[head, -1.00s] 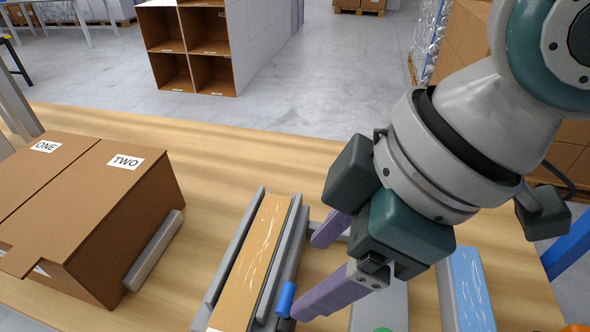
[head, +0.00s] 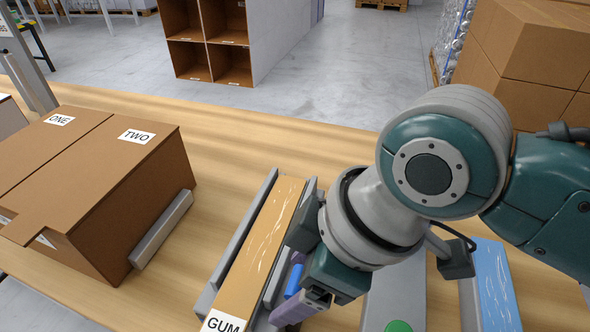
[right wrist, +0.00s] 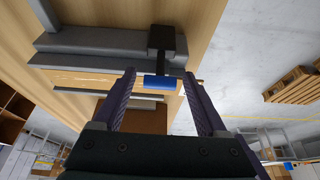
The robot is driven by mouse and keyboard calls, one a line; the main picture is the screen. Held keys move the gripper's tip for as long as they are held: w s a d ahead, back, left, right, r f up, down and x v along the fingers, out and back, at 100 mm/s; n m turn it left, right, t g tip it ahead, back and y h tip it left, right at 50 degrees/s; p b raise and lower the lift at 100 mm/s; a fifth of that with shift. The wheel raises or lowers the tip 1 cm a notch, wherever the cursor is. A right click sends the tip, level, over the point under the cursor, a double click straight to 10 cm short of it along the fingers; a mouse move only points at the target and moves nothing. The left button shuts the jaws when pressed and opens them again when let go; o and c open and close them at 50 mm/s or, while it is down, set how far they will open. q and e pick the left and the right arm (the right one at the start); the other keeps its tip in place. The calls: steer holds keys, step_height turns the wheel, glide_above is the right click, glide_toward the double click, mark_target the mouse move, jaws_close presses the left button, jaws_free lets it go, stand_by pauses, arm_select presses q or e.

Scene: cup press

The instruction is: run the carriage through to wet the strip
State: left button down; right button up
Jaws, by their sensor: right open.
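A tan strip (head: 258,255) with pale streaks and a label reading GUM lies in a grey rail channel. A blue handle (head: 293,281) stands at the channel's right side, partly covered by my right gripper. In the right wrist view the blue handle (right wrist: 160,82) sits on a black arm, in the gap between the fingertips. My right gripper (head: 296,296) is open, with its purple fingers on either side of the handle. Contact cannot be told. The rest of the carriage is hidden in the head view. My left gripper is out of view.
A brown box (head: 100,185) with flaps labelled ONE and TWO stands at the left, beside a grey bar (head: 162,228). A grey block (head: 397,290) with a green button and a blue streaked strip (head: 496,285) lie at the right. The table behind the channel is clear.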

jaws_close()
stand_by(0.5)
stand_by(0.8)
